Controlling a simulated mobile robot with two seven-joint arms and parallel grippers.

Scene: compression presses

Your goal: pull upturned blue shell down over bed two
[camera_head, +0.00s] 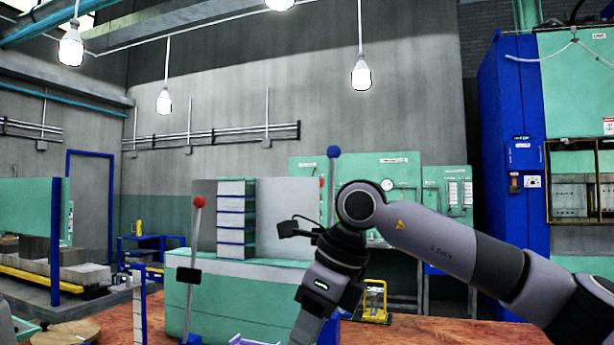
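I cannot pick out an upturned blue shell or bed two for certain. A green press-like unit (235,290) stands on the brown surface in the lower middle. A grey lever with a red ball (199,203) rises at its left. A pole with a blue ball (334,152) rises behind my arm, its lower part hidden. My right arm comes in from the right, bends at the upper middle and runs down past the bottom edge, so its gripper is out of frame. It covers the unit's right side. My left gripper is not in view.
A column of white and blue drawers (236,222) and a grey panel (284,215) stand on or behind the unit. A tall blue cabinet (510,180) is at the right. A yellow-framed item (374,300) sits behind my arm. Brown surface (450,330) shows at the lower right.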

